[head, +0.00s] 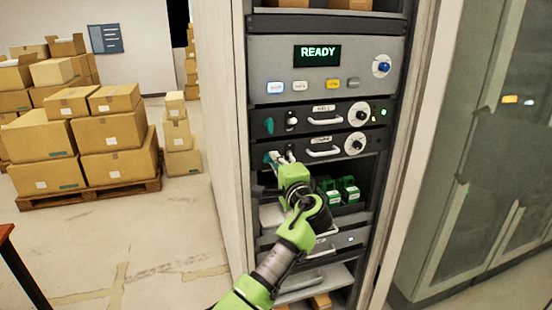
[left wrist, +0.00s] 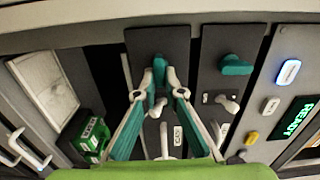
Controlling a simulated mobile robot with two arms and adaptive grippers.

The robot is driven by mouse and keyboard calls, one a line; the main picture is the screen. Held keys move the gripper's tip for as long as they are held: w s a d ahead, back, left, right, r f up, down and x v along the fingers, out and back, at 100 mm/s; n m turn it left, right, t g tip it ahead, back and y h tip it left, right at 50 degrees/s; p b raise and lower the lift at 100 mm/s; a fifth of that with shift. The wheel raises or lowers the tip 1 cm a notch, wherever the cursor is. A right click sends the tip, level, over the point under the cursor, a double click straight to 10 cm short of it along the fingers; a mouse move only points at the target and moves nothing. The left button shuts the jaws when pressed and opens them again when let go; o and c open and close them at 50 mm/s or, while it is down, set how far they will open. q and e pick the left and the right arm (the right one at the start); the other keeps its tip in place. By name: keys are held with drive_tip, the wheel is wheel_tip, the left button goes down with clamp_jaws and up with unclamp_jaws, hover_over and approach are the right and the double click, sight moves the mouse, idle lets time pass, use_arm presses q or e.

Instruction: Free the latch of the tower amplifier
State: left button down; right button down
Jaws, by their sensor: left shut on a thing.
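Two black amplifier units sit one above the other in the rack. The upper amplifier (head: 345,115) has a teal latch (head: 268,126) at its left end, which also shows in the left wrist view (left wrist: 236,65). The lower amplifier (head: 368,142) has a white handle and a knob; its label is too small to read. My left gripper (head: 281,158) is at the left end of this lower unit. My right gripper is not in view.
Above the amplifiers is a grey panel with a READY display (head: 318,53), several buttons and a blue knob. Green modules (head: 348,188) sit in the bay below. Cartons on a pallet (head: 100,190) stand at the left. A glass-fronted cabinet (head: 470,140) is at the right.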

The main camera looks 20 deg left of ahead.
use_arm(q)
drive_tip(key=shift+a+r, duration=0.1)
idle(0.4)
drive_tip(key=c, duration=2.1)
unclamp_jaws()
drive_tip(key=shift+c, duration=0.2)
drive_tip(key=shift+w, duration=0.1)
drive_tip(key=v, duration=1.2)
